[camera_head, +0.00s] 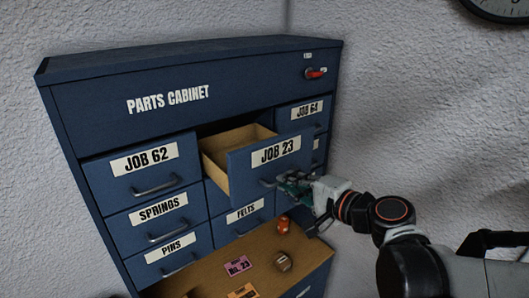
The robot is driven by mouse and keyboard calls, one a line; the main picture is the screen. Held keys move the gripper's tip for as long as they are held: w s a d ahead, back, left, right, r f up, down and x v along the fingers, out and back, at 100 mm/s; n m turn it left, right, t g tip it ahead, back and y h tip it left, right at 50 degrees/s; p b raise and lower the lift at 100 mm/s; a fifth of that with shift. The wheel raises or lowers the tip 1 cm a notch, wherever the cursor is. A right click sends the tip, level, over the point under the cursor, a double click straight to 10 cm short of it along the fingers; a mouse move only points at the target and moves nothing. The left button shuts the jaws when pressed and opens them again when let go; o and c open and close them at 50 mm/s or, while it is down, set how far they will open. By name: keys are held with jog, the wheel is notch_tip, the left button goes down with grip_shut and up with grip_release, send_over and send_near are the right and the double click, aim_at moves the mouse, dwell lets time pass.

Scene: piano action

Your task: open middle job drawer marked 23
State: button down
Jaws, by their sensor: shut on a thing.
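The blue parts cabinet (100,101) stands against the wall. Its top middle drawer, labelled JOB 23 (238,177), is pulled well out, and its pale wooden inside shows. The part of its inside that I can see looks empty. My gripper (285,184) is at the drawer's front and shut on its handle (266,183). The gripper's fingers partly cover the handle.
The JOB 62 drawer (124,184) and JOB 64 drawer (287,116) flank it, both shut. SPRINGS, PINS and FELTS drawers sit below. A wooden shelf (205,273) under them holds a pink No. 23 card (237,265), an orange card (243,291) and small round items (283,225).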

jog(key=shift+s+d, duration=0.2)
jog(key=shift+s, duration=0.15)
jog(key=c, duration=1.7)
grip_release()
